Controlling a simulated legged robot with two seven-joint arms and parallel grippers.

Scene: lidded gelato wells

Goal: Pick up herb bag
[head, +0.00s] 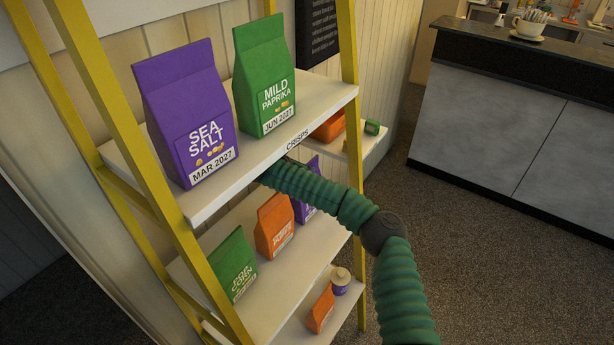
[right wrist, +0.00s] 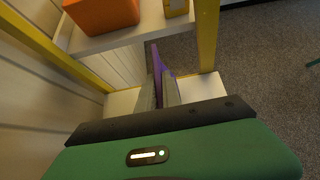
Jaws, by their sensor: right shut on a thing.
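My right gripper (right wrist: 159,88) shows in the right wrist view, its two fingers shut on a thin purple bag (right wrist: 157,60) seen edge-on. In the head view my green right arm reaches in under the top shelf and its gripper is hidden. A purple bag (head: 312,184) stands behind that arm on the middle shelf, partly covered, its label unreadable. No readable label says herb. An orange bag (head: 274,226) and a green bag (head: 238,265) stand to its left on the same shelf. My left gripper is not in view.
The top shelf (head: 320,97) holds a purple sea salt bag (head: 187,112) and a green mild paprika bag (head: 264,75). Yellow uprights (head: 350,60) frame the shelves. A small orange bag (head: 320,309) sits lowest. Open floor lies before the grey counter (head: 510,130).

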